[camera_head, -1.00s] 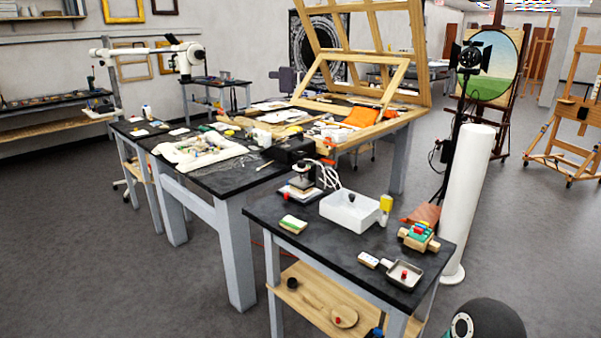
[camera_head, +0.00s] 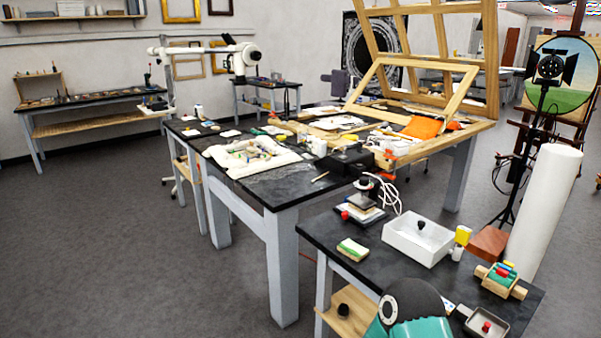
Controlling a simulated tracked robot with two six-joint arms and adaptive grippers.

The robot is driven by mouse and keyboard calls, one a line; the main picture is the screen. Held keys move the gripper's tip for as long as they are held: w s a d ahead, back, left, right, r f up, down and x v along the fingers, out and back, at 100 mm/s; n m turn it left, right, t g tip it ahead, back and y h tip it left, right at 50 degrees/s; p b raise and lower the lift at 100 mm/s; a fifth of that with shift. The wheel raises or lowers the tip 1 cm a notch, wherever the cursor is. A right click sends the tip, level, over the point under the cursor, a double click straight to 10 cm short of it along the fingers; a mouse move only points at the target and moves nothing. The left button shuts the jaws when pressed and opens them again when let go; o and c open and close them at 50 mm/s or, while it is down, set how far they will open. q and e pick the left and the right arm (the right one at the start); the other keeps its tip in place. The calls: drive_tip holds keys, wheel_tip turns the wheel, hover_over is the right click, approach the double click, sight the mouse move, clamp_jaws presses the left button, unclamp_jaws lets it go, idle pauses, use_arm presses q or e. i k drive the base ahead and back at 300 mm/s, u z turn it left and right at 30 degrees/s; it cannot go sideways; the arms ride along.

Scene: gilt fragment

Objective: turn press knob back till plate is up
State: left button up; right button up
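A small press (camera_head: 362,206) stands at the back left of the near black-topped table. It has a dark knob (camera_head: 364,184) on top and a light-coloured flat base, with a small red part at its front left corner. The press is too small in view to tell how high its plate is. Neither of my grippers is in view. A rounded black and teal part of my own arm (camera_head: 410,308) shows at the bottom edge, in front of the near table.
The near table (camera_head: 330,232) also holds a white tray (camera_head: 415,241), a green-and-yellow block (camera_head: 352,249), a wooden block with coloured rods (camera_head: 501,281) and a small metal pan (camera_head: 486,325). A white cylinder (camera_head: 545,210) stands behind it. Grey floor (camera_head: 130,250) is clear at left.

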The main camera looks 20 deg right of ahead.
sight(363, 182)
drive_tip(key=i, duration=1.3)
drive_tip(key=z, duration=0.95)
